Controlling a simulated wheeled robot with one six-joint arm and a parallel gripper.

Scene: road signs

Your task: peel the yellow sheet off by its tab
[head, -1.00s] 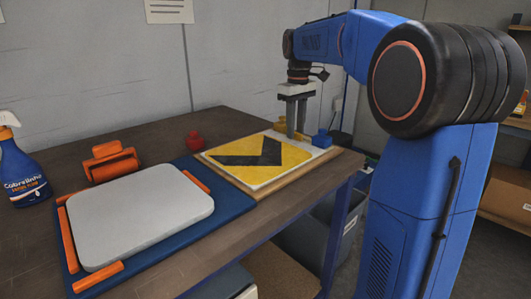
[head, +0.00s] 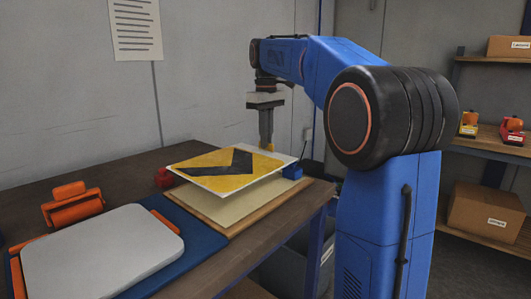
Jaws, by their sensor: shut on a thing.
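The yellow sheet (head: 205,177) has a black chevron and a pale border. It is raised above a wooden-edged board (head: 250,213), with a gap showing along its near side. The pale face of the board shows below it. My gripper (head: 267,146) is shut on the sheet's small yellow tab (head: 270,148) at the far right edge. The tab is partly hidden by the fingers. Whether the sheet's far left side still touches the board is hidden.
A blue block (head: 292,172) and a red knob (head: 163,178) sit beside the board. A light grey plate (head: 100,255) lies on a blue mat (head: 190,238) with orange holders. An orange tool (head: 73,205) stands behind it. Shelves with boxes (head: 485,213) are at right.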

